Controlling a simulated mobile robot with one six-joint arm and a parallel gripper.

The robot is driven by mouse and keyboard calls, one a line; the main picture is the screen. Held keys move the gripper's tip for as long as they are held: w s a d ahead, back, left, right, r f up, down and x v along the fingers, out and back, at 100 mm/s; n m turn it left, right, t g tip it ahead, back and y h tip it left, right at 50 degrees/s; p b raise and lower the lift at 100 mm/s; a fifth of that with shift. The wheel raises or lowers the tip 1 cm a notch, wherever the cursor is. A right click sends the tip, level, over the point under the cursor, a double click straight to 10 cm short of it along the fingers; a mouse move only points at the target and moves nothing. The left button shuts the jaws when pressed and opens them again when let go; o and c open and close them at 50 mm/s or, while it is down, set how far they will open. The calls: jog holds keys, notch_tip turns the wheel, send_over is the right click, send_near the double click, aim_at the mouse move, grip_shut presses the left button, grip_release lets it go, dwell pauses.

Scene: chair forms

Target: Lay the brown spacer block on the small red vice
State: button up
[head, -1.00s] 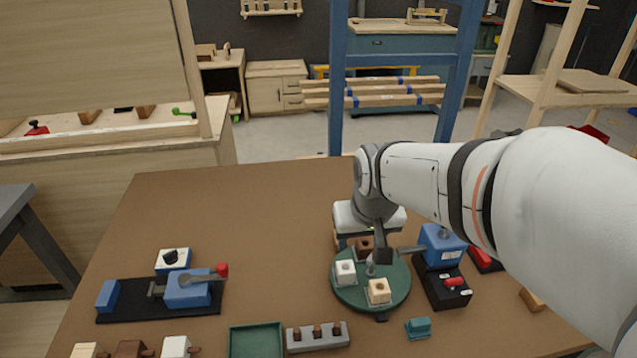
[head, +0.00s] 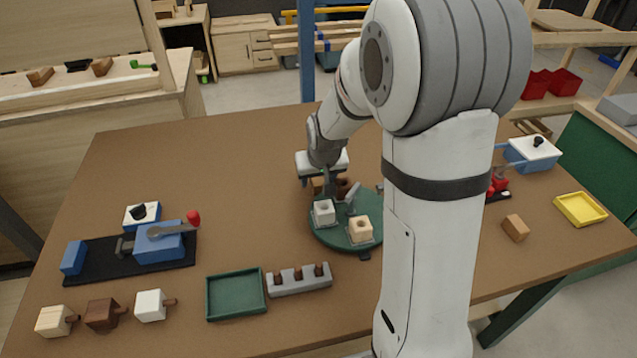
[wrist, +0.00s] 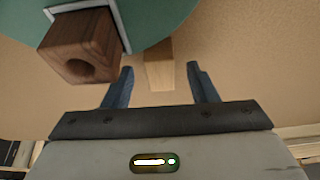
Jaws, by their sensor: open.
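A light brown wooden block (wrist: 158,65) lies just beyond the fingertips in the wrist view, in line with the gap between them. In the head view a brown block (head: 317,186) shows beneath my gripper, at the back left edge of the green turntable. My gripper (wrist: 162,84) is open and empty; in the head view it hangs behind the turntable (head: 322,176). A similar brown block (head: 515,228) lies alone on the right of the table; I cannot tell which is the spacer. Red parts, perhaps the small red vice (head: 498,184), show partly hidden behind my arm.
The green turntable (head: 325,238) carries white, tan and dark brown blocks; the dark brown holed block (wrist: 85,50) is close to my left finger. A blue vice (head: 160,248), green tray (head: 236,315) and grey peg rack (head: 300,288) stand left and front. A yellow tray (head: 580,208) is right.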

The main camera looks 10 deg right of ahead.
jog(key=shift+x, duration=0.75)
jog(key=shift+c, duration=0.4)
jog(key=shift+r, duration=0.1)
jog(key=c, duration=1.1)
